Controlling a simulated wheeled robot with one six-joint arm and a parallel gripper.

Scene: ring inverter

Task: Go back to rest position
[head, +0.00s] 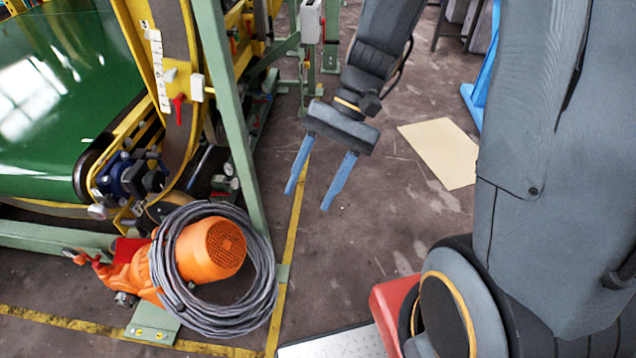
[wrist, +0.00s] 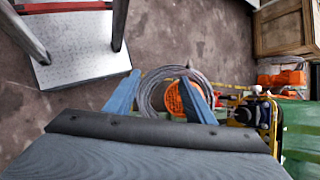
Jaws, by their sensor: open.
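My gripper (head: 308,200) hangs in the air over the grey floor in the head view, its two blue fingers spread apart with nothing between them. A coil of grey cable (head: 262,290) hangs around an orange motor (head: 212,249) to the left of my gripper. My gripper is apart from both. In the wrist view, the blue fingers (wrist: 163,97) show at the lower middle, with the cable coil (wrist: 150,92) and orange motor (wrist: 176,98) behind and below them. The fingers hide parts of both.
A green conveyor belt (head: 60,100) with a yellow frame stands at the left, with a green post (head: 228,110) nearest my gripper. A beige sheet (head: 440,152) lies on the floor at the right. A wooden crate (wrist: 283,28) shows in the wrist view. Open floor lies below my gripper.

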